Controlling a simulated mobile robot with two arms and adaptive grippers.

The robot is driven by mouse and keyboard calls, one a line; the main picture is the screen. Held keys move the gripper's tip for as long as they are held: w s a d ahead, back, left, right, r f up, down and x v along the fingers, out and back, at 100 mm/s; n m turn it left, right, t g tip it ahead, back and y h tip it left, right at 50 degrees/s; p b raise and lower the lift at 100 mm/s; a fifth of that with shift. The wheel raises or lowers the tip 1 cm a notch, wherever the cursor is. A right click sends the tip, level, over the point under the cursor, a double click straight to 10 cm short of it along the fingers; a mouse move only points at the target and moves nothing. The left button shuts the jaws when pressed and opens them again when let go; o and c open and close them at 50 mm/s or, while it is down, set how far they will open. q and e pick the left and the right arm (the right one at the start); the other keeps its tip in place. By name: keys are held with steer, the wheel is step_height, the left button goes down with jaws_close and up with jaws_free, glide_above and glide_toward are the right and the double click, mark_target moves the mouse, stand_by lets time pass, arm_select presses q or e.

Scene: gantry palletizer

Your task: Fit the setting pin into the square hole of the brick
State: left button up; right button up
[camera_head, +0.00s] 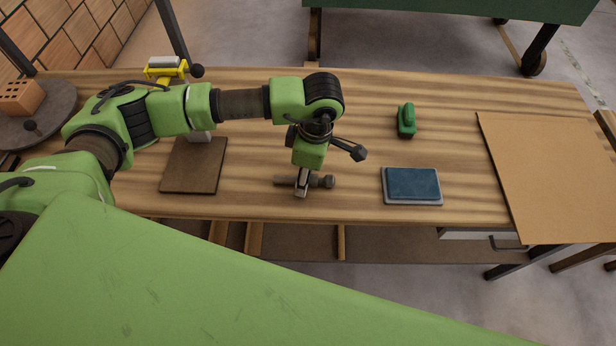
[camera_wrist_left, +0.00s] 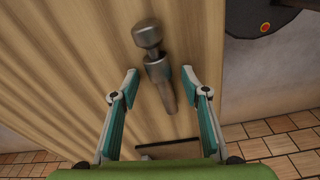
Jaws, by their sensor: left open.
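The setting pin (camera_head: 325,181), a grey metal rod with a thicker collar and head, lies on the wooden bench near its front edge. In the left wrist view the pin (camera_wrist_left: 153,58) runs between the fingers, its head pointing away. My left gripper (camera_head: 302,190) points down over the pin. It also shows in the left wrist view (camera_wrist_left: 160,82), open, with a finger on either side of the pin and a gap to each. Contact cannot be told. The orange brick (camera_head: 20,97), with holes in it, sits on a dark round stand at the far left. My right gripper is out of view.
The dark round stand (camera_head: 62,104) carries a small knob. A brown square mat (camera_head: 190,180), a blue-topped pad (camera_head: 411,200), a green-handled tool (camera_head: 406,121) and a large tan board (camera_head: 550,170) lie on the bench (camera_head: 370,95). A yellow device (camera_head: 166,68) stands behind.

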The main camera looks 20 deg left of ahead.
arm_select(q)
jaws_close()
steer(key=shift+r, duration=0.15)
